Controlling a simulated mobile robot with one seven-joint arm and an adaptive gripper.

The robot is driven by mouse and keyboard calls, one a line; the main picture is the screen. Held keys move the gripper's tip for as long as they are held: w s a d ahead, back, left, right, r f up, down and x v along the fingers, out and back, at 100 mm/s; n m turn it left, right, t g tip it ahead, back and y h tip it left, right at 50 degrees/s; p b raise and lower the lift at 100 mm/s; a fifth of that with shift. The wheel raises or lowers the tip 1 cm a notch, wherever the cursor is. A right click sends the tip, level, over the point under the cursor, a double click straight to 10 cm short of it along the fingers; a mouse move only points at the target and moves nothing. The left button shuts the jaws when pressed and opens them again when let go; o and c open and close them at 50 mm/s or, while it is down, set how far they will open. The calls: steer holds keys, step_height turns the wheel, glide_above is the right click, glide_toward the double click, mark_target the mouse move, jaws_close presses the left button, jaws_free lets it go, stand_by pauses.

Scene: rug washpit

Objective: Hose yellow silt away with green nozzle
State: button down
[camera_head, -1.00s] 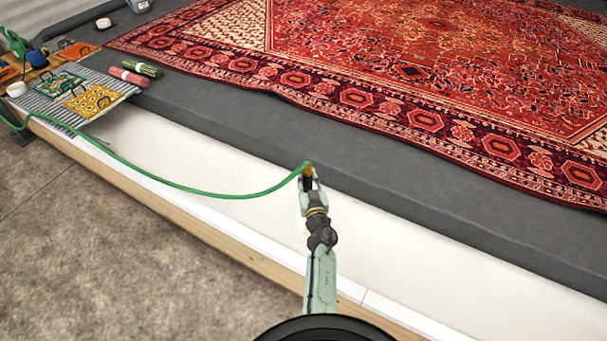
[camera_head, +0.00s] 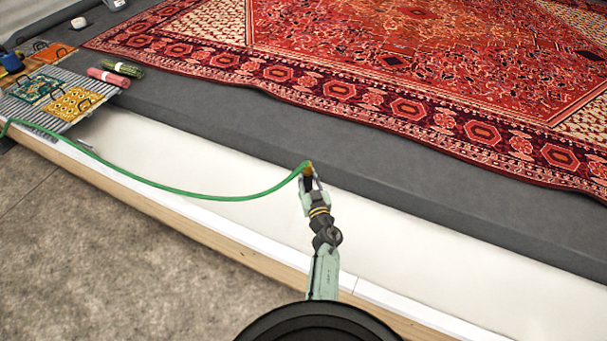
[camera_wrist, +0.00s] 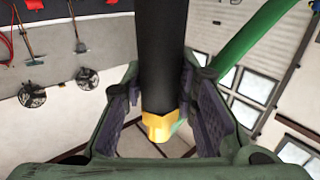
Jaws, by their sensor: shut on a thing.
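My gripper (camera_head: 310,185) is shut on the nozzle (camera_head: 308,181), above the pale strip beside the dark ledge. The nozzle has a dark body with a brass-coloured end, and a green hose (camera_head: 215,197) runs from it to the left. In the wrist view the gripper's two pads (camera_wrist: 163,98) are on either side of the black nozzle body (camera_wrist: 161,60), with a yellow end between them. The hose also shows there at upper right (camera_wrist: 255,42). The large red patterned rug (camera_head: 400,60) lies beyond the gripper. I cannot make out any yellow silt on it.
A grey ledge (camera_head: 230,120) borders the rug. A pale strip (camera_head: 420,250) and wooden edge (camera_head: 180,222) run along the near side. At left are a green patterned piece (camera_head: 35,90), a yellow one (camera_head: 72,103), and red (camera_head: 108,76) and green (camera_head: 124,68) rolls. Bare floor (camera_head: 100,270) is clear.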

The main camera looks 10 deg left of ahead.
steer(key=s+d+r+p, duration=0.2)
steer(key=d+r+p, duration=0.2)
steer(key=d, duration=0.3)
steer(key=shift+s+d+p, duration=0.25)
steer(key=shift+d+p, duration=0.05)
steer(key=shift+p, duration=0.55)
stand_by(1.0)
stand_by(0.8)
